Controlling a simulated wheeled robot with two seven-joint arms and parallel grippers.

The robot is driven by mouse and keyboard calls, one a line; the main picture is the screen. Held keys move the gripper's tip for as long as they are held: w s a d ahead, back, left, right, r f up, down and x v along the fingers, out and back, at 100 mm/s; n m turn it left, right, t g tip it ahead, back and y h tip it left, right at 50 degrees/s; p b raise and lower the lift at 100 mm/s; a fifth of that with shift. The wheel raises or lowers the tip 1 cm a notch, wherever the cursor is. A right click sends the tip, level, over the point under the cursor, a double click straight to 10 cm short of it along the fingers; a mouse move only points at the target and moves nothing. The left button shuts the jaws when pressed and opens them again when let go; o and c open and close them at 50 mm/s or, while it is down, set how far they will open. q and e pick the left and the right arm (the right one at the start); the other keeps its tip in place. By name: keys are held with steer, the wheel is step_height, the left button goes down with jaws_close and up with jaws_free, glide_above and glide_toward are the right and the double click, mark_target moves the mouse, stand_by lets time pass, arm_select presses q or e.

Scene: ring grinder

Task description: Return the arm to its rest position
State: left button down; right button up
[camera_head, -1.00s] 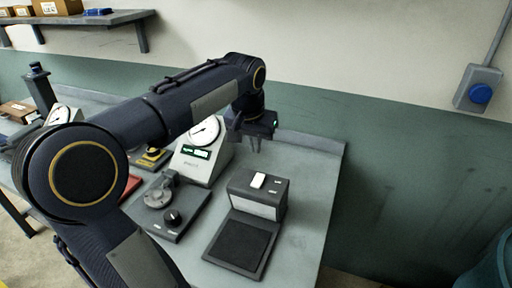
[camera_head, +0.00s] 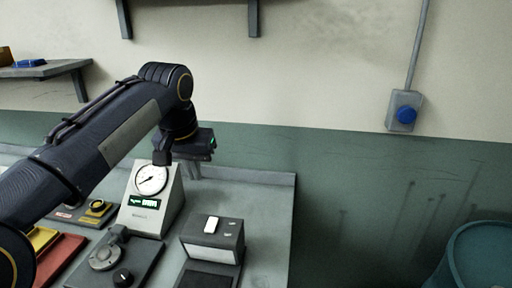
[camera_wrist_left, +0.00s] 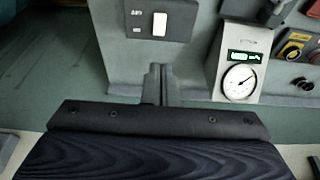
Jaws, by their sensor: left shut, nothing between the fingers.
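My left arm reaches in from the left in the head view, bent at the elbow. Its gripper (camera_head: 193,170) points down above the grey bench (camera_head: 258,215), near the back edge, right of the white dial gauge (camera_head: 152,200). In the left wrist view the fingers (camera_wrist_left: 160,84) are together and empty, with the bench behind them. The grey box with a white rocker switch (camera_head: 213,241) stands in front of the gripper and apart from it; it also shows in the left wrist view (camera_wrist_left: 175,19). My right gripper is not in view.
A wall shelf (camera_head: 45,69) is at upper left. A teal bin (camera_head: 480,257) stands at lower right. The bench's right side is clear.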

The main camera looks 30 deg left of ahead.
arm_select(q)
steer(key=shift+s+d+f, duration=0.1)
steer(key=s+d+f+m+t+h, duration=0.2)
steer(key=s+d+f+h, duration=0.3)
steer(key=s+d+f, duration=1.25)
steer(key=n+g+y, duration=0.1)
steer(key=n+y, duration=0.1)
steer(key=y, duration=0.3)
glide_toward(213, 219)
steer(key=x, duration=0.6)
steer(key=shift+w+d+f, duration=0.1)
steer(key=shift+w+f, duration=0.05)
steer(key=shift+f, duration=0.15)
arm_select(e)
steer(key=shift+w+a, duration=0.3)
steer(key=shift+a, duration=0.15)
